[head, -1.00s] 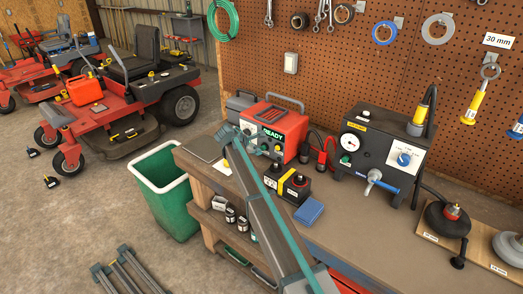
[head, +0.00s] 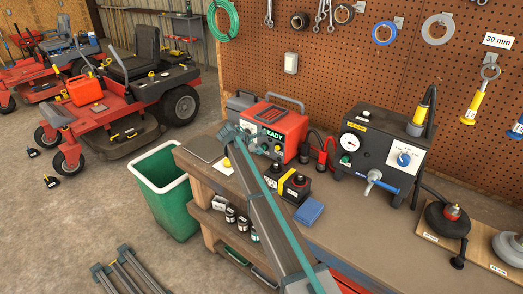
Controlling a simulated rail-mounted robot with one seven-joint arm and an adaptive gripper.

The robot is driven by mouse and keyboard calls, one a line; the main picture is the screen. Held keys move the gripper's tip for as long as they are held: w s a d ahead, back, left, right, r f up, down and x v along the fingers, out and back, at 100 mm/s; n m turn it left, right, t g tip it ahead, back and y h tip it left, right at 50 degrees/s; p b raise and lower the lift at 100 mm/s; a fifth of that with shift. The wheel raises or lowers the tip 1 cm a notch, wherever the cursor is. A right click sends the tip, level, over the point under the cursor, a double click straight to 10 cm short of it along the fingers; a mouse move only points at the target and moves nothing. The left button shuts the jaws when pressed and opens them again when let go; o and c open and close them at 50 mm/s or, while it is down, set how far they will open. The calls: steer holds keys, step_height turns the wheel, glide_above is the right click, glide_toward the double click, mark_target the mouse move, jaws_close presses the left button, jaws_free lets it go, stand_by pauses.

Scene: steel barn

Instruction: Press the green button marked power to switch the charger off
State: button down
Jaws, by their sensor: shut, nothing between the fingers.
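The charger (head: 289,112) is a red box with a grey handle on the workbench against the pegboard. Its lit green display (head: 274,137) reads "EADY", with the left end covered by my arm. My gripper (head: 263,149) is shut and empty, in front of the charger's face just below the display. I cannot tell whether it touches the panel. I cannot make out the green power button; my gripper and arm cover part of the panel.
A black-and-yellow battery (head: 294,187) with cables and a blue block (head: 309,211) sit in front of the charger. A black gauge box (head: 371,146) stands to the right. A green bin (head: 160,185) is at the bench's left end.

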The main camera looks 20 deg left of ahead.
steer(key=shift+w+d, duration=0.1)
steer(key=shift+w, duration=0.1)
steer(key=shift+s, duration=0.15)
steer(key=shift+s+a, duration=0.2)
steer(key=shift+s, duration=0.3)
steer(key=shift+s+a, duration=0.2)
steer(key=shift+s, duration=0.3)
steer(key=shift+s+a+p, duration=0.15)
steer(key=shift+s+a, duration=0.2)
steer(key=shift+s, duration=0.6)
steer(key=shift+s+a+p, duration=0.2)
steer(key=shift+s+a, duration=0.15)
steer(key=shift+s, duration=0.6)
steer(key=shift+s+a+p, duration=0.15)
steer(key=shift+s+a, duration=0.2)
steer(key=shift+s, duration=0.6)
